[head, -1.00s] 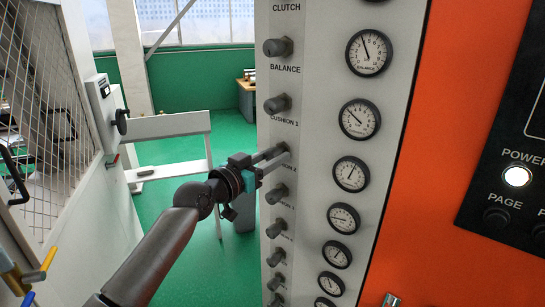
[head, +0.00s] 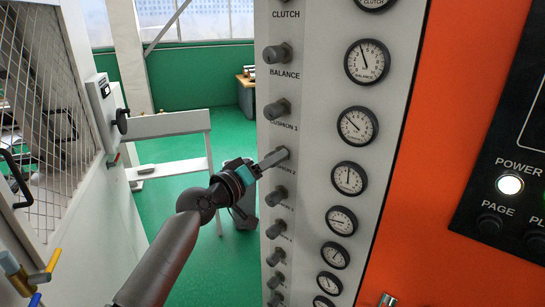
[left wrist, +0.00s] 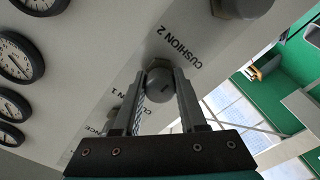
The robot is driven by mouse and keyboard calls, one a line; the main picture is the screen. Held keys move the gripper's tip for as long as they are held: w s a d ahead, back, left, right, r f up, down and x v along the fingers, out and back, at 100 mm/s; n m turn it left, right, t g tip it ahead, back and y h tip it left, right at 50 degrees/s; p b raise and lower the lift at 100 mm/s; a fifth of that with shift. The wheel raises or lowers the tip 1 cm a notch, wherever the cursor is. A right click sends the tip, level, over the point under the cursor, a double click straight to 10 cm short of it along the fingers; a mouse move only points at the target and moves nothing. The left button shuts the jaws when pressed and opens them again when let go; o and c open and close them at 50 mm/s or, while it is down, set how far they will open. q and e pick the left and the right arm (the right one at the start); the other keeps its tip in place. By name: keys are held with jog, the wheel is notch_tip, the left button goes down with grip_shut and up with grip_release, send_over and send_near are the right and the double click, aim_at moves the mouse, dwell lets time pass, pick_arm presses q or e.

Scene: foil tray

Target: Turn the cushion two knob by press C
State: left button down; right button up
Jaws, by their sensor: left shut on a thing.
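The cushion two knob (left wrist: 160,88) is a grey round knob between the fingers of my left gripper in the left wrist view. The label CUSHION 2 (left wrist: 182,45) is printed beside it on the pale panel. My left gripper (head: 280,157) reaches the panel from the left in the head view and is shut on this knob, mostly hiding it there. The gauge (head: 349,178) to the right of that knob has its needle pointing about straight up.
The cushion 1 knob (head: 277,109) and balance knob (head: 277,53) are above on the same panel (head: 312,100). Several more knobs run close below. An orange panel (head: 450,130) is at right. A mesh gate (head: 50,110) and a white rail (head: 165,125) are at left.

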pick_arm(q)
jog(key=n+p, duration=0.2)
jog(key=n, duration=0.3)
jog(key=shift+n, duration=0.3)
jog(key=n+p, duration=0.2)
jog(key=n, duration=0.3)
jog(key=shift+p, duration=0.3)
jog(key=shift+c, duration=2.3)
grip_release()
jog(key=shift+s+a, duration=0.35)
jog(key=shift+s, duration=0.05)
jog(key=b+v, duration=0.1)
jog(key=v, duration=1.3)
